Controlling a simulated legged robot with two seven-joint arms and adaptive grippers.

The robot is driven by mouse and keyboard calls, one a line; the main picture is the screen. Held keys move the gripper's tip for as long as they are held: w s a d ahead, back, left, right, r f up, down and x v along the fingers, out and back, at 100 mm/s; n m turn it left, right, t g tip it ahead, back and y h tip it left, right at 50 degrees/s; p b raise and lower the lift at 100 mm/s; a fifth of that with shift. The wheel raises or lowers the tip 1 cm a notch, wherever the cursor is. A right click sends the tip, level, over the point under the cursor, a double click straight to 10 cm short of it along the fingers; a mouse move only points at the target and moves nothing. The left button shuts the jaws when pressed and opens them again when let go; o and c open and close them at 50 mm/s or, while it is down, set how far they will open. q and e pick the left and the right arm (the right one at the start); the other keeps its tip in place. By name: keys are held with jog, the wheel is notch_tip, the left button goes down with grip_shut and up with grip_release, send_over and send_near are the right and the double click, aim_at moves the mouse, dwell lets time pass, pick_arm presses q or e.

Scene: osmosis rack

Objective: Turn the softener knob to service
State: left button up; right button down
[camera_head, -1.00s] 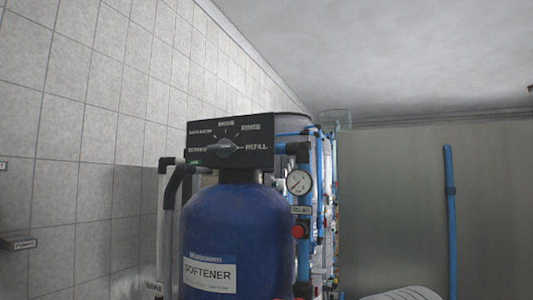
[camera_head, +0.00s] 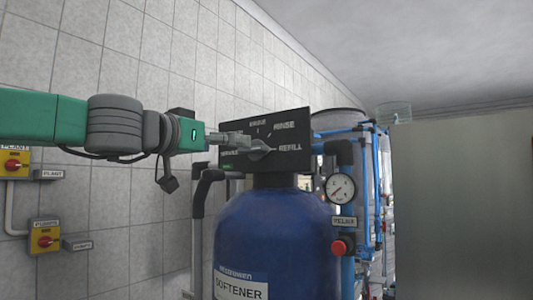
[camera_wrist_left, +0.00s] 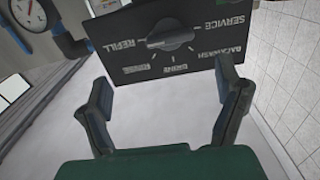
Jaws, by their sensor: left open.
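The softener knob (camera_head: 262,148) is a grey pointer knob on a black control panel (camera_head: 296,165) above the blue softener tank (camera_head: 270,240). Its narrow end appears to point toward REFILL, on the right. The SERVICE label is partly hidden by my gripper in the head view. In the left wrist view the panel is upside down, with the knob (camera_wrist_left: 170,36) between REFILL and SERVICE (camera_wrist_left: 223,26). My left gripper (camera_head: 238,139) is in front of the panel's left part. It is open, its fingers (camera_wrist_left: 170,90) spread and empty, apart from the knob. My right gripper is not in view.
Yellow switch boxes (camera_head: 45,236) are on the tiled wall at the left.

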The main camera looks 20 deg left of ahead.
aim_at(247, 151)
pick_arm(q)
jog(key=w, duration=0.8)
jog(key=shift+w+d+f, duration=0.1)
jog(key=shift+w+f, duration=0.3)
jog(key=shift+w+d+r, duration=0.15)
jog(key=shift+w+d, duration=1)
jog(key=shift+d, duration=0.1)
jog(key=shift+w+d, duration=0.15)
jog(key=shift+d, duration=0.25)
jog(key=shift+a, duration=0.65)
jog(key=c, duration=1.1)
